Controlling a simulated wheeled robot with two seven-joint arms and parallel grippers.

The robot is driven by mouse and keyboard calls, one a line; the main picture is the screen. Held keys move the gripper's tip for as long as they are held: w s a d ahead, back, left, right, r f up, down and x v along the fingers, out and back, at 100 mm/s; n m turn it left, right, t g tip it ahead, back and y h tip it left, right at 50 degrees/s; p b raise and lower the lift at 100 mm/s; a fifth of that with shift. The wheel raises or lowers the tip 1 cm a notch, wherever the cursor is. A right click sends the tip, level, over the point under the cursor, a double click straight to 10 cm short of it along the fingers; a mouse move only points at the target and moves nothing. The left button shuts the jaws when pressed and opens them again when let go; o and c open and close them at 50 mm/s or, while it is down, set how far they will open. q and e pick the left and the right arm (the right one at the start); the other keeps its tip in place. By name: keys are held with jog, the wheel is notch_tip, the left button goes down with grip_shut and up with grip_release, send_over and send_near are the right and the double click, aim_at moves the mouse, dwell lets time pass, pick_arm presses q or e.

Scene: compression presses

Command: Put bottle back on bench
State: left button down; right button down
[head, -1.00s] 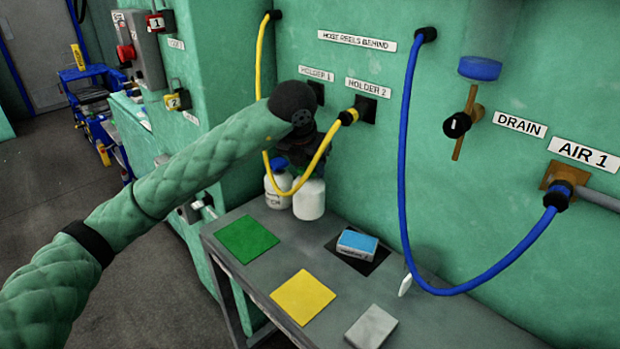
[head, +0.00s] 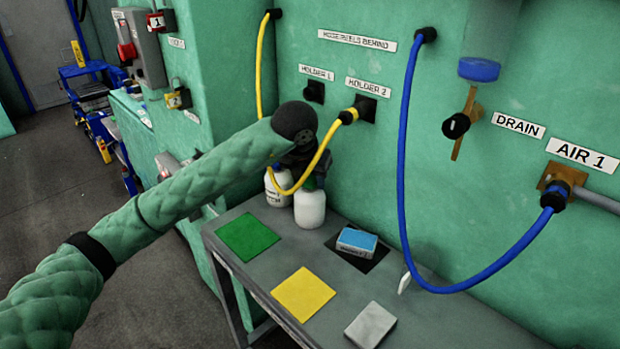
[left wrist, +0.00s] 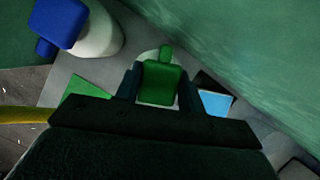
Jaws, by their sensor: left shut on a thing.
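My left gripper (head: 302,163) is shut on a white bottle (head: 310,209) with a green top. In the left wrist view the green top (left wrist: 160,82) sits between the two fingers. The bottle hangs upright at the back left of the grey bench (head: 262,278), its base at or just above the surface; I cannot tell if it touches. A second white bottle (head: 277,193) stands just left of it, partly hidden by my arm and the yellow hose. Its blue top (left wrist: 60,20) shows in the left wrist view. My right gripper is not in view.
A green square (head: 248,237), a yellow square (head: 303,295), a blue-topped box (head: 357,241) on a black square and a grey block (head: 371,325) are on the bench. A yellow hose (head: 318,165) loops close by my gripper. A blue hose (head: 402,180) hangs at the right.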

pick_arm(q)
jog(key=c, duration=0.9)
grip_release()
jog(key=shift+o, duration=0.2)
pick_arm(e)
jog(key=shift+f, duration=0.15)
pick_arm(q)
jog(key=shift+r, duration=0.1)
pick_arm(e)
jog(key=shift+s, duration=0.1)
pick_arm(q)
jog(key=shift+s+r, duration=0.1)
jog(key=shift+r, duration=0.15)
jog(key=b+v, duration=0.1)
jog(key=v, duration=1)
jog(key=shift+r, duration=0.25)
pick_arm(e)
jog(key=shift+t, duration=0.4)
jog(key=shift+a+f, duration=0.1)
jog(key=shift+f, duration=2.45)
pick_arm(q)
jog(key=shift+s, duration=0.15)
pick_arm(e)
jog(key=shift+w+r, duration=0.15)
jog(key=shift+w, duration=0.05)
